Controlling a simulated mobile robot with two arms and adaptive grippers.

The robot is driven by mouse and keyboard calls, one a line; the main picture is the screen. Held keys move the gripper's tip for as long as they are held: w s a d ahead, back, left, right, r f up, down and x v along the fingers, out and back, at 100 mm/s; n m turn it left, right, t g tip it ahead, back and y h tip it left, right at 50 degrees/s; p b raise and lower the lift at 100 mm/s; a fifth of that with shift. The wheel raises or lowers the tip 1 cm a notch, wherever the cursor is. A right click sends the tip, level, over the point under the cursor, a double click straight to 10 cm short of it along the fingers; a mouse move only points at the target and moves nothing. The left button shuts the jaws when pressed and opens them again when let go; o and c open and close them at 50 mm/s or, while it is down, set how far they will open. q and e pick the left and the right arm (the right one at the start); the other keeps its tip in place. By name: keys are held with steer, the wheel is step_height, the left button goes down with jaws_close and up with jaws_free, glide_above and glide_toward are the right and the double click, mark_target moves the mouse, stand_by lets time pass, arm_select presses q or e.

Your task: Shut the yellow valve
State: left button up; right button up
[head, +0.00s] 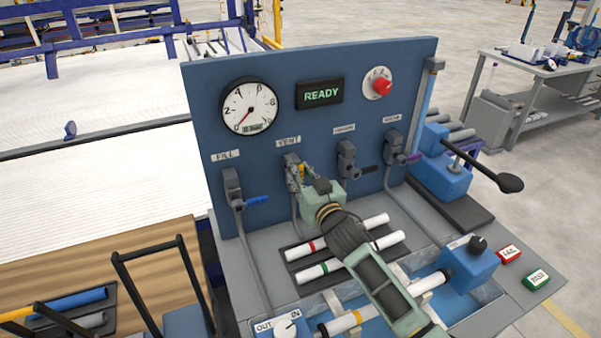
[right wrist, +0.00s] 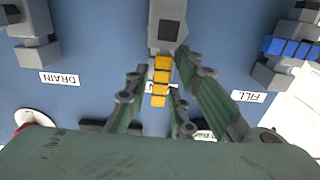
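The yellow valve handle (head: 302,170) is on the blue panel under the VENT label. It is partly hidden by my right gripper in the head view. In the right wrist view the ribbed yellow handle (right wrist: 161,82) runs down the picture from its grey valve body (right wrist: 168,25). My right gripper (head: 299,177) is at the valve. Its green fingers (right wrist: 160,72) stand on both sides of the handle, with blue panel showing between them and it. They look open and not pressed on it. My left gripper is not in view.
The FILL valve with a blue handle (head: 257,200) is to the left. Valves with a black handle (head: 369,169) and a purple handle (head: 413,157) are to the right. A gauge (head: 249,106), READY display (head: 320,94) and red knob (head: 382,86) sit above. White pipes (head: 350,264) lie below my right arm.

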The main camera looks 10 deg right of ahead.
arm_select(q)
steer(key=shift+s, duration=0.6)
arm_select(e)
jaws_close()
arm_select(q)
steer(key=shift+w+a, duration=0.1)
arm_select(e)
steer(key=shift+d, duration=0.1)
steer(key=shift+d+m, duration=0.25)
steer(key=shift+m, duration=0.45)
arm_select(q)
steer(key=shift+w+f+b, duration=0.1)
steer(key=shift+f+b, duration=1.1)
arm_select(e)
steer(key=w+d+f+m, duration=0.1)
steer(key=d+f+m, duration=0.3)
steer(key=m, duration=1.2)
steer(key=shift+d+f, duration=0.4)
steer(key=shift+f, duration=0.4)
steer(key=shift+f+m, duration=0.1)
steer(key=shift+m, duration=0.2)
steer(key=shift+o, duration=1.6)
jaws_free()
